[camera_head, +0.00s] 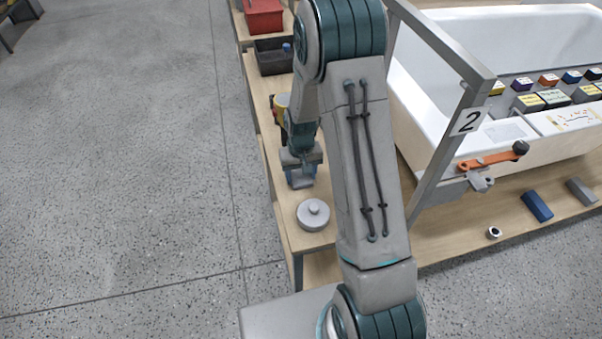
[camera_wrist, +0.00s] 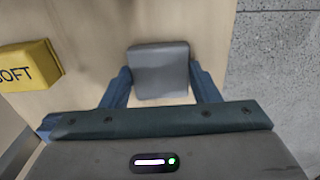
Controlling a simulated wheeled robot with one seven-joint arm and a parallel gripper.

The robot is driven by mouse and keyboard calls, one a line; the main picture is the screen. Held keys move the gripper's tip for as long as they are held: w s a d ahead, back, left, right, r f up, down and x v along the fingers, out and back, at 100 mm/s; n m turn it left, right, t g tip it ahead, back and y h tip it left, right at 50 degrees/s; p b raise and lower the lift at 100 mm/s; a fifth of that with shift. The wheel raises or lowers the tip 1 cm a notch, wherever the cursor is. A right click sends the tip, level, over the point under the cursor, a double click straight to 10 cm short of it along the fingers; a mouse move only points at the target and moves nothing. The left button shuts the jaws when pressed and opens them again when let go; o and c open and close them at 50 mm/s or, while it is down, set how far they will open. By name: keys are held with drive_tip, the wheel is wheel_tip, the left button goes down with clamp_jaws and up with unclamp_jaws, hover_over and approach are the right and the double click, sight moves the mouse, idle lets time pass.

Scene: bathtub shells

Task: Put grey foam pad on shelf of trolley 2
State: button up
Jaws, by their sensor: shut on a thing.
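The grey foam pad (camera_wrist: 160,72) is a small square grey block in the middle of the wrist view. My gripper (camera_wrist: 160,80) has a blue finger on either side of it and is shut on it. In the head view my gripper (camera_head: 300,180) points down over the wooden bench at the left, behind the grey lidded disc; the pad cannot be made out there. Trolley 2, marked by a "2" sign (camera_head: 467,121) on its grey frame, carries a white bathtub shell (camera_head: 430,90). Its wooden shelf (camera_head: 450,232) shows below the tub.
A blue block (camera_head: 537,206), a grey block (camera_head: 581,191) and a metal nut (camera_head: 493,233) lie on the shelf. On the bench are a grey disc with a knob (camera_head: 313,214), a dark bin (camera_head: 272,57) and a yellow "SOFT" block (camera_wrist: 28,66). Open floor lies left.

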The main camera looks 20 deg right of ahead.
sight(301, 177)
drive_tip(key=shift+f, duration=0.25)
drive_tip(key=o, duration=1)
drive_tip(key=shift+r, duration=0.1)
drive_tip(key=shift+c, duration=0.2)
wheel_tip(301, 177, up, 12)
drive_tip(key=s+r+t, duration=0.1)
drive_tip(key=s+r, duration=0.6)
drive_tip(key=s, duration=0.3)
drive_tip(key=s+r+t, duration=0.1)
drive_tip(key=s+r, duration=0.6)
drive_tip(key=s, duration=0.3)
drive_tip(key=shift+s+t+p, duration=0.3)
drive_tip(key=shift+a, duration=0.1)
